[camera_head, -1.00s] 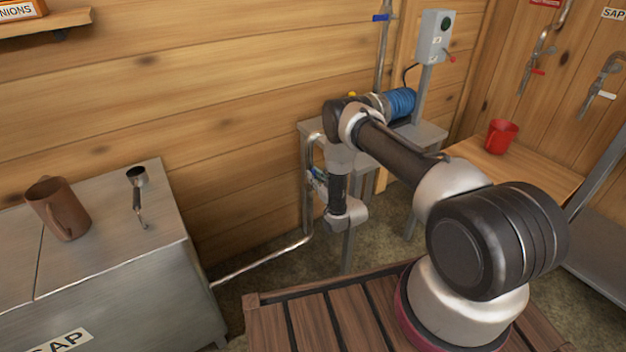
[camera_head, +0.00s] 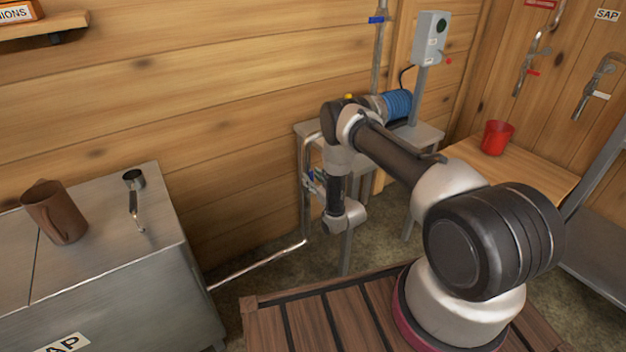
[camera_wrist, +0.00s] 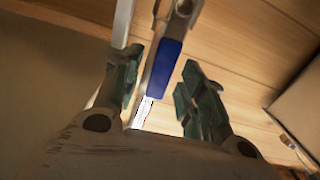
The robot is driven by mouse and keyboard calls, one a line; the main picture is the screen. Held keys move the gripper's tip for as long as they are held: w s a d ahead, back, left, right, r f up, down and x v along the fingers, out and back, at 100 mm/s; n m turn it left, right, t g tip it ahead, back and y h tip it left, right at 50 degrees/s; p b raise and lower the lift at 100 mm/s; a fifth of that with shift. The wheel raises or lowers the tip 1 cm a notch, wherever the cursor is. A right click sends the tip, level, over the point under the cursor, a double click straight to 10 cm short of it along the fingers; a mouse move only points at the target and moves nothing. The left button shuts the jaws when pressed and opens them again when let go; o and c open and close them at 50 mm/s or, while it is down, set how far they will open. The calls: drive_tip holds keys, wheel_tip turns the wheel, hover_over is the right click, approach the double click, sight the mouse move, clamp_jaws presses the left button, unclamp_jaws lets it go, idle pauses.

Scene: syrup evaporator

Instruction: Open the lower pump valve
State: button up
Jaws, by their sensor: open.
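The lower pump valve has a blue lever handle (camera_wrist: 165,66), seen close up in the wrist view on a metal pipe. In the head view, a bit of blue (camera_head: 310,176) shows low by the pump stand, partly hidden by my arm. My gripper (camera_wrist: 160,74) is open, with one green-padded finger on each side of the blue handle. The handle lies between the fingers; I cannot tell whether either pad touches it. A white label with small print (camera_wrist: 143,112) shows just below the handle.
A blue pump (camera_head: 398,103) sits on a metal stand (camera_head: 428,134) under a grey switch box (camera_head: 431,38). Another blue handle (camera_head: 376,19) is higher on the vertical pipe. A low pipe (camera_head: 260,264) runs left to the metal tank (camera_head: 120,270). The wooden wall is close behind.

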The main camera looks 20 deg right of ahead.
drive_tip(key=shift+s, duration=0.1)
drive_tip(key=v, duration=1.1)
drive_tip(key=shift+s, duration=0.35)
drive_tip(key=shift+d, duration=0.2)
